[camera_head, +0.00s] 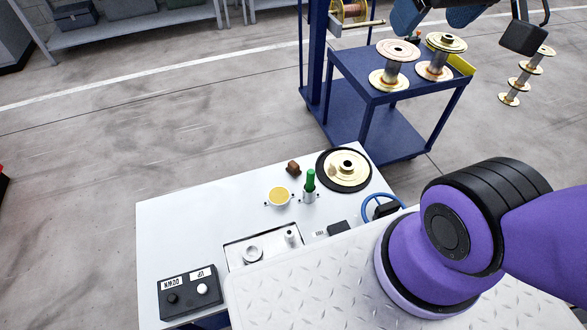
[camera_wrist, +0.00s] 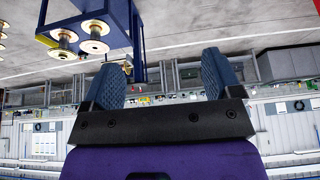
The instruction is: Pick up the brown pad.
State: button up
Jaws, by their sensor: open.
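The brown pad (camera_head: 293,168) is a small dark brown block lying on the white-topped bench (camera_head: 190,222) in the head view, left of a round cream disc with a black rim (camera_head: 345,169) and behind a green-handled peg (camera_head: 310,181). My gripper (camera_wrist: 161,72) is open in the wrist view, its two blue textured fingers wide apart with nothing between them. In the head view its fingers (camera_head: 435,18) show at the top edge, partly cut off, above the blue cart and well away from the pad. The pad is not seen in the wrist view.
A yellow round cap (camera_head: 278,196) sits near the pad. A box with push buttons (camera_head: 190,291) stands at the bench's front left. A blue cart (camera_head: 385,80) with metal spools (camera_head: 397,62) stands behind. A raised tread-plate cover (camera_head: 300,275) and my purple arm occupy the right.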

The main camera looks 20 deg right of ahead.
jog(key=c, duration=0.3)
jog(key=shift+w, duration=0.25)
jog(key=shift+c, duration=0.6)
jog(key=n+g, duration=0.5)
send_over(294, 164)
notch_tip(294, 164, down, 55)
jog(key=shift+f, duration=5.3)
